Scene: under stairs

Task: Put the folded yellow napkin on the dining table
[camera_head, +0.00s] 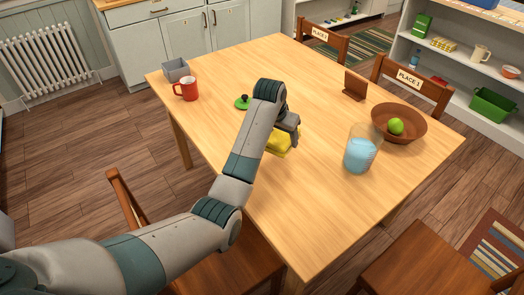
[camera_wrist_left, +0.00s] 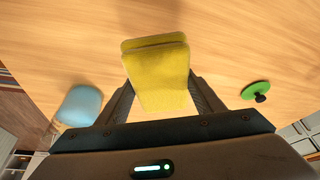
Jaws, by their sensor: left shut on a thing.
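The folded yellow napkin (camera_head: 283,144) shows beside my left gripper over the middle of the wooden dining table (camera_head: 325,190). In the left wrist view the napkin (camera_wrist_left: 158,75) sits between the two fingers, and my left gripper (camera_wrist_left: 160,95) is shut on it. The napkin's far end shows two folded layers. I cannot tell whether its underside touches the table top. My left arm reaches in from the left and partly hides the napkin in the head view. My right gripper is in neither view.
A green lid (camera_head: 243,102), red mug (camera_head: 187,88) and grey box (camera_head: 176,69) are to the left. The table's front area is clear.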

